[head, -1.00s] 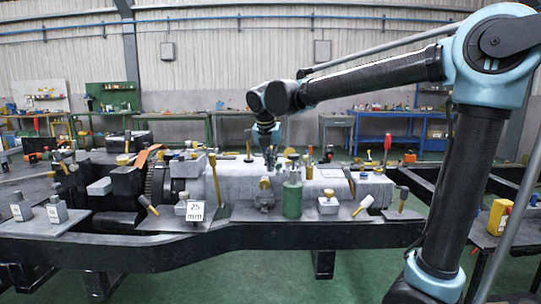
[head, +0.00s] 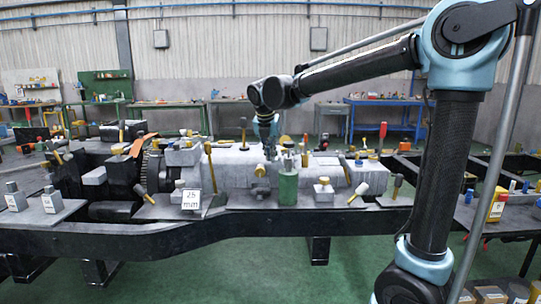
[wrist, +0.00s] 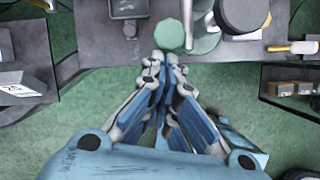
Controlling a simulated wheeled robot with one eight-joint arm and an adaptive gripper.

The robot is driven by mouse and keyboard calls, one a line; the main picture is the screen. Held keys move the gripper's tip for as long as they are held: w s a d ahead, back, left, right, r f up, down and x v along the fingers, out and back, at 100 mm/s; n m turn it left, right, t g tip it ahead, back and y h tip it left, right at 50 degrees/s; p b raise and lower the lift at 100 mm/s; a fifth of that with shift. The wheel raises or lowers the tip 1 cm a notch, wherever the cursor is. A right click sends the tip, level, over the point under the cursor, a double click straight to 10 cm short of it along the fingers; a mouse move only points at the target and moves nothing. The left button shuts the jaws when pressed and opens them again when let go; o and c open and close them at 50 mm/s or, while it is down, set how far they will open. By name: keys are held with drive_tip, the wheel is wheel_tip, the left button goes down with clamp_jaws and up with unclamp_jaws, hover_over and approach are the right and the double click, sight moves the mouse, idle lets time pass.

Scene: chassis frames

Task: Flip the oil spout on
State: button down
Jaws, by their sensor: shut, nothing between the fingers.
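A green cylinder (head: 288,188) stands at the front of the long bench, with some fitting at its top. It may carry the oil spout, but I cannot make out a spout or its position. In the wrist view, its round pale green top (wrist: 169,35) lies just beyond my fingertips. My gripper (head: 270,155) hangs pointing down over the bench, just behind and left of the cylinder's top in the head view. In the wrist view my gripper (wrist: 163,58) has its fingertips together with nothing between them. I cannot tell whether they touch the cylinder.
A grey block with a knob (head: 323,192) stands right of the cylinder. A large grey machine casing (head: 235,163) lies behind. Several upright handles and tools crowd the bench. Green floor (head: 230,270) is free in front.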

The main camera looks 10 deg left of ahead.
drive_tip(key=w+a, duration=0.2)
drive_tip(key=w, duration=0.7)
drive_tip(key=s+r, duration=0.7)
drive_tip(key=r, duration=0.2)
drive_tip(key=shift+s+a, duration=0.2)
drive_tip(key=shift+s, duration=0.15)
